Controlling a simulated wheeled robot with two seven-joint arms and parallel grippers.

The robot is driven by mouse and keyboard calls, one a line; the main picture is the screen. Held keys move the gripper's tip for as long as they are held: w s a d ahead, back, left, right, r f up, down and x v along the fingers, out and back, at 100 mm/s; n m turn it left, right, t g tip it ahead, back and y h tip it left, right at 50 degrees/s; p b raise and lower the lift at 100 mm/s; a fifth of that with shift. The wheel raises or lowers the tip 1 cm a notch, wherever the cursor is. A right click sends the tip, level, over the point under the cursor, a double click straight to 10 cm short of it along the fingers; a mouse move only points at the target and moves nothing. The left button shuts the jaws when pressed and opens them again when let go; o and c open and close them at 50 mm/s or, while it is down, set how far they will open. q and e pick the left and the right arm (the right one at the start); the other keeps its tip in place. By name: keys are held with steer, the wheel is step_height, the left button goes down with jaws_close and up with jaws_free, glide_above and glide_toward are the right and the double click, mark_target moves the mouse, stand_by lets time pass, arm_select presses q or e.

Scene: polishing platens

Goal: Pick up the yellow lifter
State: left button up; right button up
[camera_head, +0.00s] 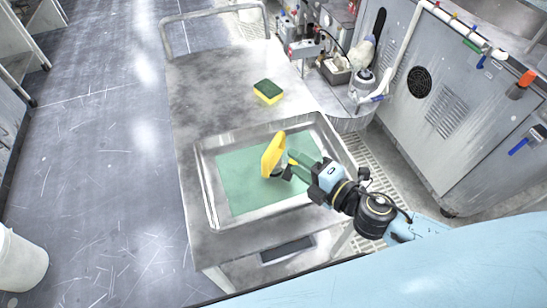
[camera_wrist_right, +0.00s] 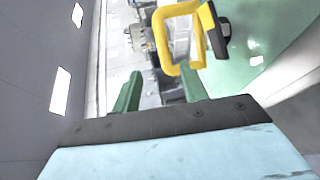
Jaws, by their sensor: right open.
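The yellow lifter (camera_head: 271,153) stands tilted over the green bottom of the metal tray (camera_head: 207,190). In the right wrist view the lifter (camera_wrist_right: 160,40) shows as a yellow loop handle with a dark part on its right side. My right gripper (camera_head: 296,164) is open, just right of the lifter in the head view. Its green fingers (camera_wrist_right: 161,76) are apart, and the near corner of the loop shows between or just beyond their tips. I cannot tell whether they touch it. My left gripper is not in view.
The tray sits on a metal cart (camera_head: 215,85) with a push rail. A green and yellow sponge (camera_head: 268,91) lies behind the tray. Bottles and a small bin (camera_head: 335,73) stand at the back right, beside a grey machine (camera_head: 440,90). The cart top left of the sponge is clear.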

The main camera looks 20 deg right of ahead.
mark_target(275, 149)
steer(key=x, duration=0.3)
steer(key=shift+d, duration=0.1)
steer(key=shift+x, duration=1.2)
steer(key=x, duration=0.3)
steer(key=shift+w+f+p, duration=0.15)
steer(key=shift+f+p, duration=0.15)
steer(key=shift+f, duration=0.05)
steer(key=shift+w+a, duration=0.2)
steer(key=shift+a, duration=0.05)
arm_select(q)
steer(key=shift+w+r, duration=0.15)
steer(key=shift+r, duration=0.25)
arm_select(e)
steer(key=shift+f, duration=0.1)
jaws_close()
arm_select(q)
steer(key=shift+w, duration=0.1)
arm_select(e)
steer(key=shift+w+r, duration=0.1)
steer(key=shift+r, duration=0.1)
